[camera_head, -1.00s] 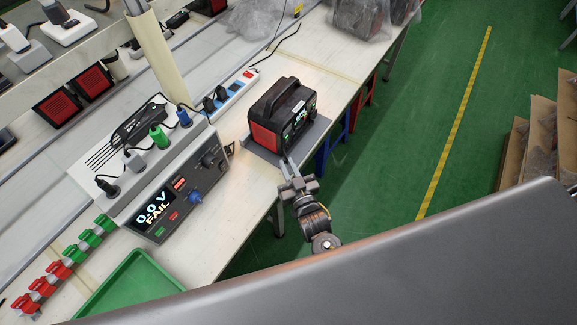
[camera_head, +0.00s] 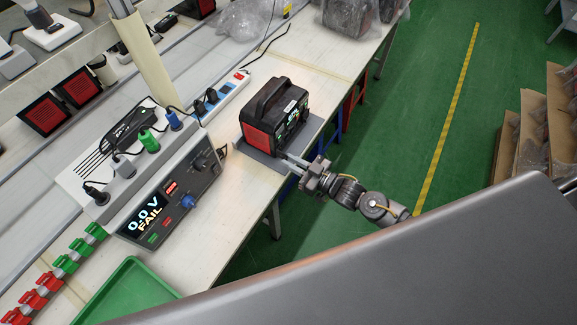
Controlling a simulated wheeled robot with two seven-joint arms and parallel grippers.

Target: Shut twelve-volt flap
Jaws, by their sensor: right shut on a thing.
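The power station (camera_head: 262,122), a black and red box with a carry handle, stands upright on a dark grey mat (camera_head: 258,160) near the bench's edge. Its front panel faces right, toward the aisle. My right gripper (camera_head: 284,158) has its fingertips at the lower near corner of that panel. The fingers are shut on a small part there, which seems to be the twelve-volt flap; it is too small and too covered to make out clearly. My left gripper is out of view.
A tester (camera_head: 172,195) reading "0.0 V FAIL" stands left of the power station. A power strip (camera_head: 222,95), a green tray (camera_head: 128,290) and red and green connectors are on the bench.

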